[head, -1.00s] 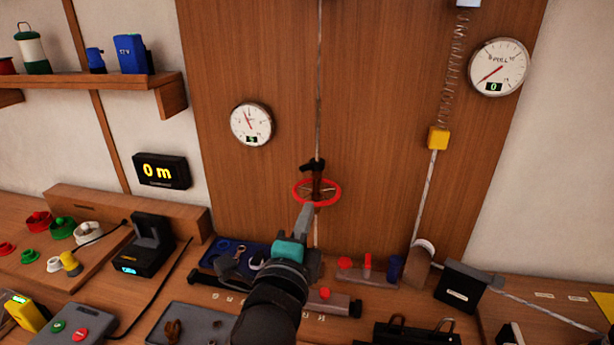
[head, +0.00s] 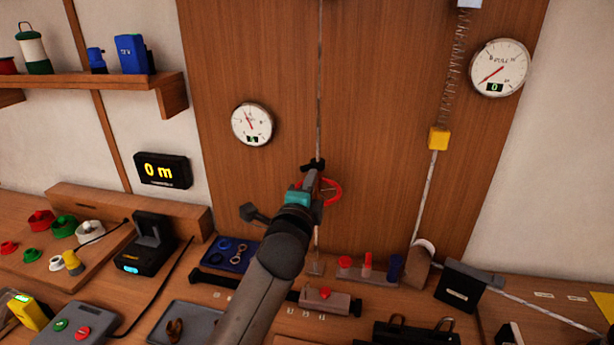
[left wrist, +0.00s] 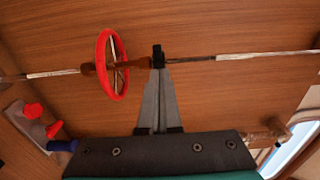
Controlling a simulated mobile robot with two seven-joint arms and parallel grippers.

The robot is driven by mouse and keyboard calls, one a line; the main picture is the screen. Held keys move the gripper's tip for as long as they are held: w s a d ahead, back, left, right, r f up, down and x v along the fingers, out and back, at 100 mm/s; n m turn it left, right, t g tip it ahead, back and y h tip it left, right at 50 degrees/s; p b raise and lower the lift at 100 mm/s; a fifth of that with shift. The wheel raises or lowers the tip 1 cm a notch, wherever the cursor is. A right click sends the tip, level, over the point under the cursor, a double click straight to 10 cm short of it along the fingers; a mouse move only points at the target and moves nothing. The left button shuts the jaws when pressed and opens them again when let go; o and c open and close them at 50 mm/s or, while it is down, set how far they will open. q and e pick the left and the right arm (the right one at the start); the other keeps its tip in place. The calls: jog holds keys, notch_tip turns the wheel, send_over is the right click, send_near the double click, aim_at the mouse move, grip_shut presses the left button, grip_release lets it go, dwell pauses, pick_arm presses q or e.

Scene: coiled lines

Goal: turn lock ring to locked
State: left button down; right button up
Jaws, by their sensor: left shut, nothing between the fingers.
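A red spoked ring (head: 336,190) sits around a brown spindle on the upright line before the wooden panel; my arm hides its left part. It shows whole in the left wrist view (left wrist: 102,60). A small black piece (head: 315,163) is on the line just above it and also shows in the left wrist view (left wrist: 157,52). My left gripper (head: 313,174) is shut and empty, its tips at the black piece (left wrist: 157,70); I cannot tell whether they touch. I cannot tell which part is the lock ring or its state. My right gripper is out of view.
A dial (head: 252,124) hangs left of the line, and a spring with a yellow block (head: 438,138) hangs at right. Below are a blue tray (head: 212,262), a clamp-like bar (head: 325,299) and red and blue pegs (head: 367,262). The panel around the ring is clear.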

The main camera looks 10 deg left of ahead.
pick_arm(q)
jog(key=shift+w+a, duration=0.55)
jog(key=shift+a, duration=0.1)
jog(key=shift+a+m+h+p, duration=0.15)
jog(key=shift+m+h+p, duration=0.15)
jog(key=shift+h+p, duration=0.2)
